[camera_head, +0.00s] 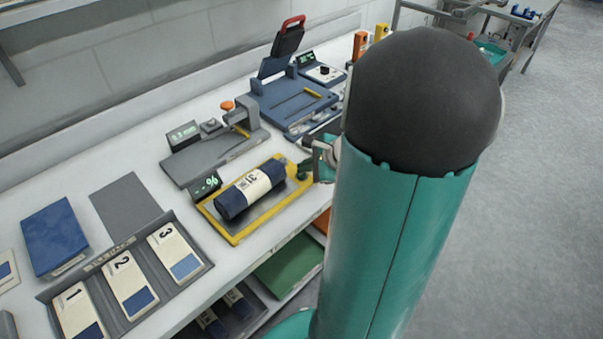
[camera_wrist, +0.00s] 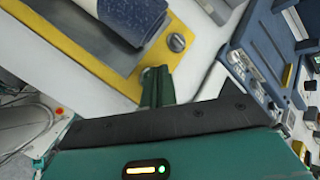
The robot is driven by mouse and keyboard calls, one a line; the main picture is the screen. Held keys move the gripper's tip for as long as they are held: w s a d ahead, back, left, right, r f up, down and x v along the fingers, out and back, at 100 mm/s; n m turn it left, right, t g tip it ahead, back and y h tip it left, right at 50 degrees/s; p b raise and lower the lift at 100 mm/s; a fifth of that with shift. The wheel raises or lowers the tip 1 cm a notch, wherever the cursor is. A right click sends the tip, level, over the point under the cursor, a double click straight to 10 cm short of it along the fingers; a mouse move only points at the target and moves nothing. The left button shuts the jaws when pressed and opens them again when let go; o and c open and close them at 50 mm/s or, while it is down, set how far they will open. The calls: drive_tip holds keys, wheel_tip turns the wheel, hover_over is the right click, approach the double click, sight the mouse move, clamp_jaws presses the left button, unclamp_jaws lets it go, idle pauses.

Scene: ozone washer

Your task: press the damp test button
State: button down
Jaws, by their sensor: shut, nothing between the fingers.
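The damp tester is a yellow-edged tray (camera_head: 234,239) with a small display reading "-%" (camera_head: 206,186) on the bench. A rolled dark blue cloth (camera_head: 233,203) with a white band marked 31 lies on it. In the wrist view a round grey button (camera_wrist: 177,42) sits on the yellow rim, beside the cloth roll (camera_wrist: 133,15). My gripper (camera_head: 303,172) is at the tray's right corner. In the wrist view its fingers (camera_wrist: 156,75) are shut and empty, over the yellow rim just below the button. I cannot tell if they touch the rim. The head view does not show the button clearly.
A grey gauge with an orange knob (camera_head: 228,105) and a blue press with a raised lid (camera_head: 290,100) stand behind the tester. A holder with numbered cards (camera_head: 131,284) and a blue block (camera_head: 55,236) lie to the left. My arm covers the bench's right part.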

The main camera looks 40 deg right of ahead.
sight(305, 176)
drive_tip(key=shift+f, duration=0.5)
idle(0.7)
drive_tip(key=shift+r, duration=0.95)
drive_tip(key=shift+r, duration=2.5)
